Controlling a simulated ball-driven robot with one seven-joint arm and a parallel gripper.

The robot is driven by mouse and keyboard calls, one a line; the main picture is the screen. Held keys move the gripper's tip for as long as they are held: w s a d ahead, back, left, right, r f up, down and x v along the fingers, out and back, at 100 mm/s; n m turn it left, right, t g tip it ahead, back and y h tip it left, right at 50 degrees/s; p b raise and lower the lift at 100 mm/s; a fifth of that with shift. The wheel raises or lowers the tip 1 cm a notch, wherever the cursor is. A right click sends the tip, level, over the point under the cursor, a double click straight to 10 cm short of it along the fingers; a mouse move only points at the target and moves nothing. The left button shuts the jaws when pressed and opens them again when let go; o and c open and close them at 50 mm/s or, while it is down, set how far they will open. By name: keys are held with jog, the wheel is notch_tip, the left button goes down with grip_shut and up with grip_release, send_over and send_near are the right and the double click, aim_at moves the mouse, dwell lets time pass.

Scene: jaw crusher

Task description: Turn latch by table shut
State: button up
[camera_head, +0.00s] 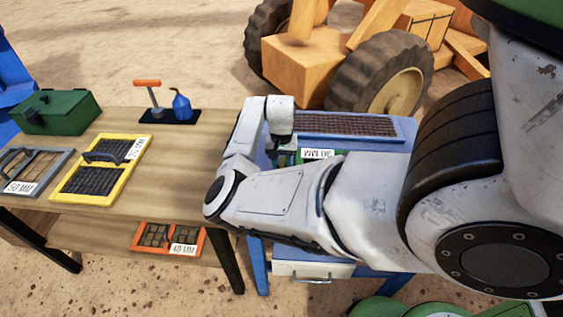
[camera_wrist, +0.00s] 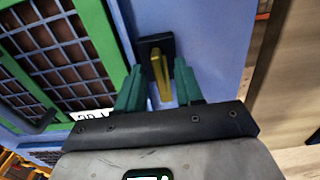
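The latch (camera_wrist: 161,73) is a yellow bar on a black block, mounted on the blue machine surface in the wrist view. My gripper (camera_wrist: 160,85) has two green fingers, one on each side of the yellow bar, with narrow gaps visible. It looks open around the latch, and no firm grip shows. In the head view my gripper (camera_head: 284,159) is low over the blue machine (camera_head: 389,126), mostly behind my arm, and the latch is hidden there. A green-framed screen (camera_wrist: 112,44) lies left of the latch in the wrist view; its 30 MM label (camera_head: 317,154) shows in the head view.
A wooden table (camera_head: 205,150) stands left of the machine, with a yellow-framed screen (camera_head: 118,150), a grey-framed screen (camera_head: 50,160), a green box (camera_head: 58,112) and a blue oil can (camera_head: 181,106). An orange-framed screen (camera_head: 150,236) is on its lower shelf. A wheeled vehicle (camera_head: 385,80) stands behind.

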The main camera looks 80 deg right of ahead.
grip_shut()
dwell(0.4)
dwell(0.4)
jog(key=m, duration=0.4)
jog(key=shift+m, duration=0.4)
jog(key=m, duration=0.4)
jog(key=shift+m+p, duration=0.3)
jog(key=m, duration=0.4)
jog(key=shift+m, duration=0.3)
jog(key=shift+m+b, duration=0.35)
jog(key=shift+m, duration=1.65)
